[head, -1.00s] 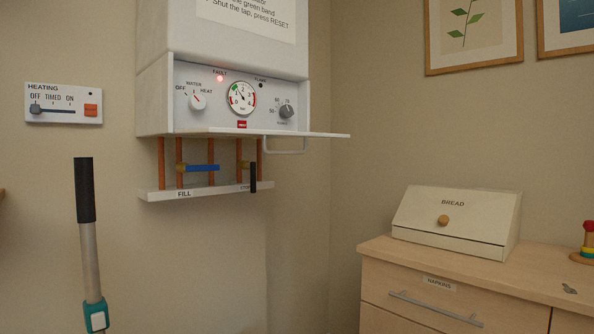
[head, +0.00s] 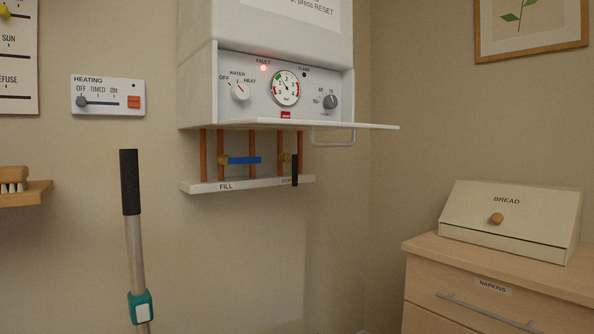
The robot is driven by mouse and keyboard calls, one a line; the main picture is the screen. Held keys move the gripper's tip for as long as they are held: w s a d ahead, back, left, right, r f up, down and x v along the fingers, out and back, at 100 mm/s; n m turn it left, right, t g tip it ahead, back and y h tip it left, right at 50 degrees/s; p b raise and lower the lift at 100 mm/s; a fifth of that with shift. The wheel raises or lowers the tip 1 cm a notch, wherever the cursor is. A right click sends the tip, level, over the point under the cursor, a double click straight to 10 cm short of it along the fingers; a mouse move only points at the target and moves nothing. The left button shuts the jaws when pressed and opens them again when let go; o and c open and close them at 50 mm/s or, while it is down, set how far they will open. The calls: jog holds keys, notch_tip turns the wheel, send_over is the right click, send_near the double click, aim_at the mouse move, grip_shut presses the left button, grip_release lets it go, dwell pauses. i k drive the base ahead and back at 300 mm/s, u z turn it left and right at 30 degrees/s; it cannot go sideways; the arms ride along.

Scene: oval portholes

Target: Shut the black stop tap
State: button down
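The black stop tap (head: 295,170) is under the white boiler (head: 262,60), at the right end of the pipe row. Its lever hangs vertically, in line with the copper pipes, in front of the right end of the labelled strip (head: 205,187). The label behind it is partly covered by the lever. A blue lever (head: 244,160) on the fill side to its left lies horizontal, across the pipes. My gripper is not in view.
A black-topped pole (head: 131,185) stands at left front. A white flap (head: 345,125) juts right above the taps. A drawer unit (head: 420,290) with a bread box (head: 470,228) is at right. A shelf with a brush (head: 25,195) is at left. Wall below the taps is clear.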

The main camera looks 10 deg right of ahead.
aim_at(295, 157)
jog(key=u, duration=0.55)
jog(key=k, duration=1.25)
jog(key=i, duration=0.45)
jog(key=z, duration=0.95)
jog(key=i, duration=1.05)
jog(key=u, duration=0.2)
